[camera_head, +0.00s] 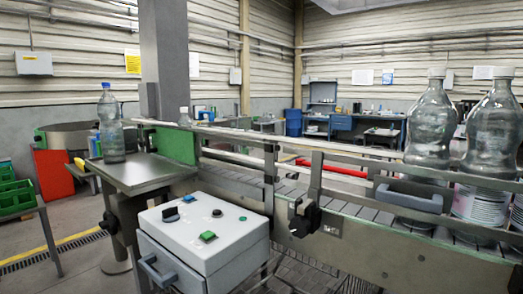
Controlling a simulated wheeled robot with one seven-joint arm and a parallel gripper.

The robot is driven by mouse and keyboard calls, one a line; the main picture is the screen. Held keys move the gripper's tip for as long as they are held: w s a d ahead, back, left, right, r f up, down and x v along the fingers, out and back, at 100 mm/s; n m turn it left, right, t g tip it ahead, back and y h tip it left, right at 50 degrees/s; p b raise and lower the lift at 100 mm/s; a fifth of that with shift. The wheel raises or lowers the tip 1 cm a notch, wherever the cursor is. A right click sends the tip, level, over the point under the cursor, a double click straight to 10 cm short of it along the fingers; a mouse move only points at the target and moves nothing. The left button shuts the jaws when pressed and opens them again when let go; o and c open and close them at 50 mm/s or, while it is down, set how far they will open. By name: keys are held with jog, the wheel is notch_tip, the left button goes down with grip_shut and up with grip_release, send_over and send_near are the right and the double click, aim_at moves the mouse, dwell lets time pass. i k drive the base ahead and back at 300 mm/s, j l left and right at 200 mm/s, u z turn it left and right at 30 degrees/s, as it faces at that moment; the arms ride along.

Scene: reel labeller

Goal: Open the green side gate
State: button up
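The green side gate (175,145) is a flat upright panel at the left end of the conveyor, at the back edge of a small metal side table (140,173). It stands in line with the conveyor's side rail and appears closed. Dark fittings show at its left edge, too small to tell a latch from a hinge. My gripper is not in view, and nothing touches the gate.
A clear bottle (111,128) stands on the side table, left of the gate. A control box (203,235) with knobs and a green button stands in front. The conveyor (380,240) carries large bottles (430,125) at right. A dark clamp knob (302,217) sticks out from its side.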

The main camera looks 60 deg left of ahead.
aim_at(179, 145)
jog(key=k+j+u, duration=0.3)
jog(key=k+j, duration=0.25)
jog(key=j+u, duration=0.15)
jog(key=u, duration=1.6)
jog(key=k+j, duration=0.05)
